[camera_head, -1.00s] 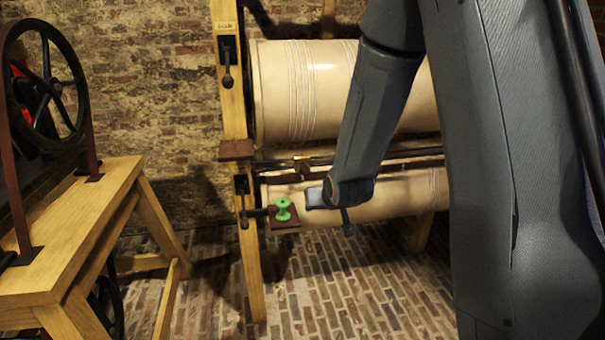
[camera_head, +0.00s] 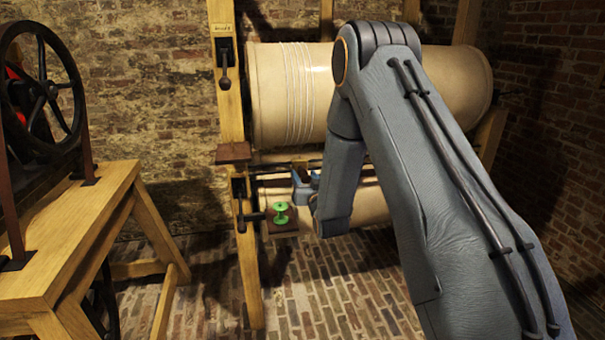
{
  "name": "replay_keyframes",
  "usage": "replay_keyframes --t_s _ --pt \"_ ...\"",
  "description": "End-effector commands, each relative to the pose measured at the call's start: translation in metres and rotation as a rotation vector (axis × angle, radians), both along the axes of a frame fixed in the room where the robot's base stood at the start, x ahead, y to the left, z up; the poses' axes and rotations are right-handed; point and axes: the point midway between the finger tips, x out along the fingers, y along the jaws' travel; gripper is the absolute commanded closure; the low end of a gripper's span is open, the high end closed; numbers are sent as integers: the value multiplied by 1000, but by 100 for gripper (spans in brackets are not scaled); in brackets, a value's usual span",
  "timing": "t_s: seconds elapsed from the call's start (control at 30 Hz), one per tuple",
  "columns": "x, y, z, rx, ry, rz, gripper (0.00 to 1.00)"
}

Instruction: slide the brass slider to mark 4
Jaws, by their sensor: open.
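A small brass-coloured piece, which looks like the brass slider (camera_head: 299,165), sits on a dark horizontal rail (camera_head: 275,168) between the two large cream drums. My gripper (camera_head: 305,182) is at the rail, just below and in front of this piece, with its blue fingers apart. I cannot tell whether the fingers touch the slider or stand around it. My forearm hides the rail to the right. No scale marks or numbers can be read.
A green spool-shaped piece (camera_head: 281,212) stands on a small dark plate left of my gripper. A wooden post (camera_head: 240,120) carries black levers. The upper drum (camera_head: 270,90) is close above the rail. A wooden table (camera_head: 80,215) with a wheel stands left.

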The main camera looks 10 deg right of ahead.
Motion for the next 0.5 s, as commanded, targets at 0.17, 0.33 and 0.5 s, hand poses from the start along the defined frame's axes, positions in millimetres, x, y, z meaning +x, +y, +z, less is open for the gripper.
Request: replay_keyframes --t_s 0.17,0.33,0.5 --pt "21 1 0 0 0 0 55" --pt "29 1 0 0 1 0 55" --pt "30 1 0 0 1 0 55"
